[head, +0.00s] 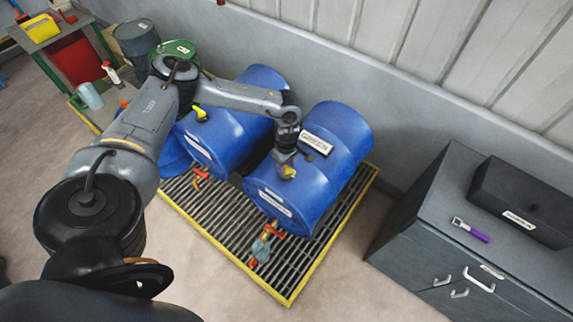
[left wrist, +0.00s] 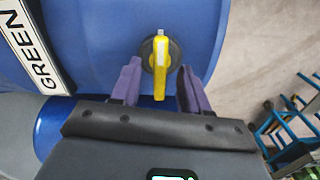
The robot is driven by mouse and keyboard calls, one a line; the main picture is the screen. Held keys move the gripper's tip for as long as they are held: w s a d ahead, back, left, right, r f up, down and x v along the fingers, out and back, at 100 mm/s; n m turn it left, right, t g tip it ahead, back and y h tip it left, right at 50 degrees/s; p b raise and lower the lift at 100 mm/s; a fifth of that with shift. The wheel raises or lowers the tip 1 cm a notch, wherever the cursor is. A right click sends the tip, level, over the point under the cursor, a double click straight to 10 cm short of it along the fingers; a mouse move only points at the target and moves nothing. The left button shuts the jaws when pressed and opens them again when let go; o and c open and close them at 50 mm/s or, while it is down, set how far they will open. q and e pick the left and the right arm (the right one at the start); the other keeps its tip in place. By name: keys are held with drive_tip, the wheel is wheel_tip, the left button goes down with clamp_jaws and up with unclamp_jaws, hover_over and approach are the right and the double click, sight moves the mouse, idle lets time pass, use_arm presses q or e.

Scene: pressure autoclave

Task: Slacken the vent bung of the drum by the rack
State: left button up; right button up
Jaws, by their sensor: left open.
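Blue drums lie on their sides on a yellow-edged grated rack. The right-hand blue drum (head: 337,123) has a yellow vent bung (head: 288,172) at the upper edge of its front. The bung also shows in the left wrist view (left wrist: 160,66) as an upright yellow lever on a dark round base, beside a label reading "GREEN". My left gripper (head: 287,160) is at this drum. In the left wrist view its purple-padded fingers (left wrist: 161,88) are open, one on each side of the yellow lever, with gaps visible. A second drum (head: 233,138) has a similar yellow bung (head: 201,113). My right gripper is not seen.
Red-handled taps (head: 271,231) project from the drum fronts over the grating (head: 225,217). A grey cabinet (head: 440,215) at right carries a black box (head: 525,200) and a purple-handled tool (head: 471,230). A corrugated wall stands behind. Floor at the front is clear.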

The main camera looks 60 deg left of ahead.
use_arm(q)
drive_tip(key=shift+f, duration=0.55)
drive_tip(key=c, duration=0.8)
clamp_jaws()
drive_tip(key=shift+a, duration=0.1)
